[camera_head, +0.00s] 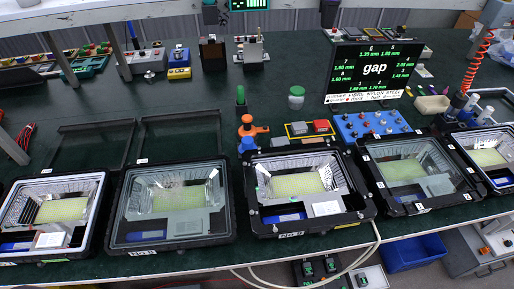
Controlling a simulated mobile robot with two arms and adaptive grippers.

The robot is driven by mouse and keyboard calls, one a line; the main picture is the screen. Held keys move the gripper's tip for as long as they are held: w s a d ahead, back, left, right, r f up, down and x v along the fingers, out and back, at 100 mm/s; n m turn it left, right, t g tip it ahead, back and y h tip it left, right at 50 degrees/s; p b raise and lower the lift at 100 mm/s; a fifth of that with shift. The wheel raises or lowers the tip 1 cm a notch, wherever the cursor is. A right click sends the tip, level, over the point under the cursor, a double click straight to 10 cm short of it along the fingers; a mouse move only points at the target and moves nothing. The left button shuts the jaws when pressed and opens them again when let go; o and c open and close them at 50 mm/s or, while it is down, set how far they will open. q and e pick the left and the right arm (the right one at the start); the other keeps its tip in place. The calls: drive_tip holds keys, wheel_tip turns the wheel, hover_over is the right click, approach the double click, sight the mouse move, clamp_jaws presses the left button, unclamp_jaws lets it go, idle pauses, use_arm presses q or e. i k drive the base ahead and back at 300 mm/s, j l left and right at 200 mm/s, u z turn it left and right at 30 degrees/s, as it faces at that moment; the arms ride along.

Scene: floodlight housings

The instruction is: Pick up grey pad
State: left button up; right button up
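A small yellow-edged holder (290,140) lies on the dark green bench behind the middle housing. In it are a greyish pad-like block (299,128) on the left and a red one (321,126) on the right. The greyish block is small in the picture, and I cannot tell its details. Neither of my grippers shows in the head view.
Several open floodlight housings, such as the middle one (259,203), line the bench's front edge. An orange and blue stand (249,131), a green-lidded jar (296,98), a blue tray (350,132) and a "gap" screen (374,70) surround the holder. Bare bench (200,95) lies behind left.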

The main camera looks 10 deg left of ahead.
sight(279, 141)
drive_tip(key=k+l+u, duration=0.1)
drive_tip(key=l+u, duration=0.35)
drive_tip(key=k+l+u, duration=0.1)
drive_tip(key=l+u, duration=0.15)
drive_tip(key=u, duration=0.2)
drive_tip(key=k+l+u, duration=0.2)
drive_tip(key=u, duration=0.25)
drive_tip(key=l, duration=0.1)
